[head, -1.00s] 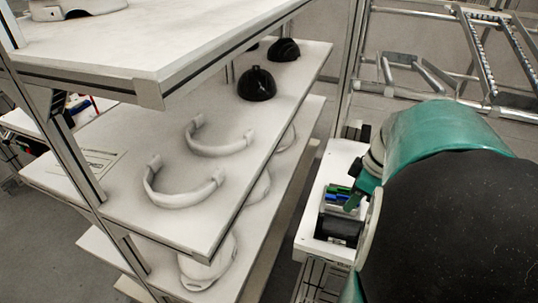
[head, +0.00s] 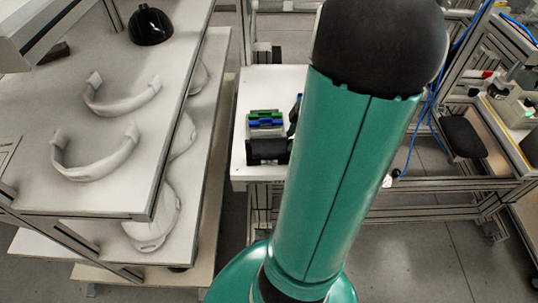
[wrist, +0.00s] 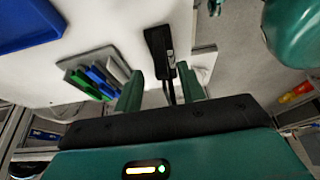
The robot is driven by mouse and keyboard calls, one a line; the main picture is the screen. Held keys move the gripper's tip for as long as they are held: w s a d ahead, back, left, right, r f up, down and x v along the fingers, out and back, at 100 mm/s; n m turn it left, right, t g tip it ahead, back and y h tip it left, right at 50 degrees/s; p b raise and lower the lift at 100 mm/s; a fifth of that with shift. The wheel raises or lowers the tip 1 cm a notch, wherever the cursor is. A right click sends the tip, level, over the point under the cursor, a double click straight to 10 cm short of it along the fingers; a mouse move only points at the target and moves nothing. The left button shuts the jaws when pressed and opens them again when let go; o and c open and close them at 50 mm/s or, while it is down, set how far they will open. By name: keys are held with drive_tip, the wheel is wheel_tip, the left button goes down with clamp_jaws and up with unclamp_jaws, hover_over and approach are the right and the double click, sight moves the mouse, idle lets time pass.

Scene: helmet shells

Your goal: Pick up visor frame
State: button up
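Two white U-shaped visor frames lie on the middle shelf at the left of the head view, a nearer one (head: 92,170) and a farther one (head: 122,103). Both lie apart from my gripper. In the wrist view my gripper (wrist: 160,88) has its two teal fingers apart, with nothing held between them. It points at a white table (wrist: 95,30), away from the shelf. In the head view my teal arm hides most of the gripper. No visor frame shows in the wrist view.
A black helmet shell (head: 150,26) stands behind the visor frames. White shells sit on the lower shelf (head: 190,225). An upper shelf corner (head: 50,30) overhangs at left. A small table (head: 240,165) holds green and blue items. A black object (wrist: 158,48) lies ahead of the fingers.

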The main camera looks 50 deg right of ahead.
sight(287, 157)
drive_tip(key=x, duration=0.5)
drive_tip(key=shift+s+d+f, duration=0.1)
drive_tip(key=shift+s+f, duration=0.15)
drive_tip(key=shift+f, duration=0.05)
clamp_jaws()
